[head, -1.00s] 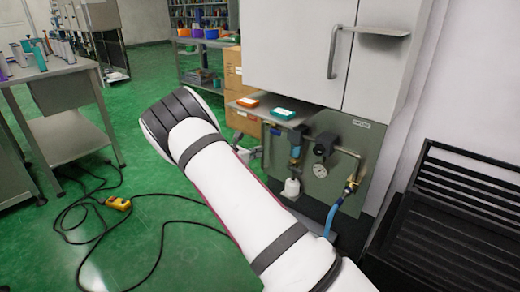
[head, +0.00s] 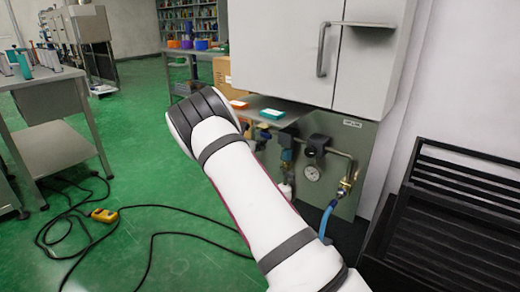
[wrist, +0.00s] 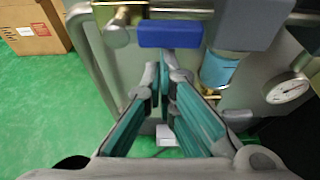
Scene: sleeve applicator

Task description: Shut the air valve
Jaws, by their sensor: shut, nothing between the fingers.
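A blue handle (wrist: 170,34) lies crosswise at the top of the wrist view, beside a brass pipe fitting (wrist: 122,26). It looks like the air valve's lever. My gripper (wrist: 162,66) is shut and empty, its fingertips just below the blue handle in the picture. I cannot tell whether they touch it. A round pressure gauge (head: 311,173) sits on this panel and also shows in the wrist view (wrist: 288,90).
A filter with a blue bowl (wrist: 218,71) is close right of the fingers. A blue hose (head: 326,220) hangs from a brass fitting. A grey cabinet (head: 280,55) is above, a black slatted rack (head: 455,215) right. A yellow box (head: 103,215) and cables lie on the floor.

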